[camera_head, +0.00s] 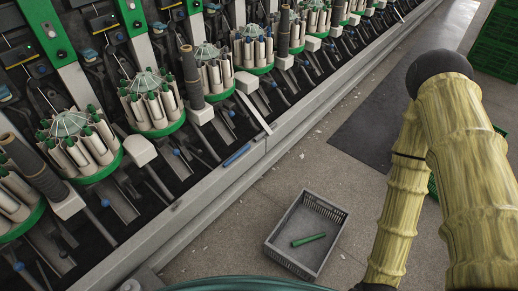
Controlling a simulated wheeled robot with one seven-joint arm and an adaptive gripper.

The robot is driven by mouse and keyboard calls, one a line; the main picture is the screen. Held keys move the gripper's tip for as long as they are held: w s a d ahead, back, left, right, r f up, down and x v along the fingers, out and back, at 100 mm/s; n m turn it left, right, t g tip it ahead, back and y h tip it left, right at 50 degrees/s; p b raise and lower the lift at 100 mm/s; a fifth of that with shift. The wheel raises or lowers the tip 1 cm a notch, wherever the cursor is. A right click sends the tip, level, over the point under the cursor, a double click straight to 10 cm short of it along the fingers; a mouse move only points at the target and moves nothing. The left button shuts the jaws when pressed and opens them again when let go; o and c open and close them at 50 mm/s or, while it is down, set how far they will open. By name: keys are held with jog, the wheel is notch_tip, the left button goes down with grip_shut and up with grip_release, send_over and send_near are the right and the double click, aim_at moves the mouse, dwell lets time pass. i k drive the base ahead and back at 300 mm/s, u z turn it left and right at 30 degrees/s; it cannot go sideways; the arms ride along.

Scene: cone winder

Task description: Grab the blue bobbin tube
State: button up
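A blue bobbin tube (237,155) lies on the front ledge of the winder (205,189), near the middle of the picture. It lies at a slant along the ledge, and nothing covers it. My arm comes in at the right with a black joint at the top, and its links run down out of the picture. My gripper is not in view, so I cannot tell its state or what it holds.
A grey crate (271,244) stands on the floor in front of the winder, with a green tube (308,240) lying in it. Green crates (497,45) are stacked at the upper right. A dark mat (375,125) and bare floor lie between.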

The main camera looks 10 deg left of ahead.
aim_at(247, 147)
jog(key=u, duration=0.05)
jog(key=i, duration=0.55)
jog(key=u, duration=0.75)
jog(key=i, duration=0.45)
jog(key=u, duration=0.6)
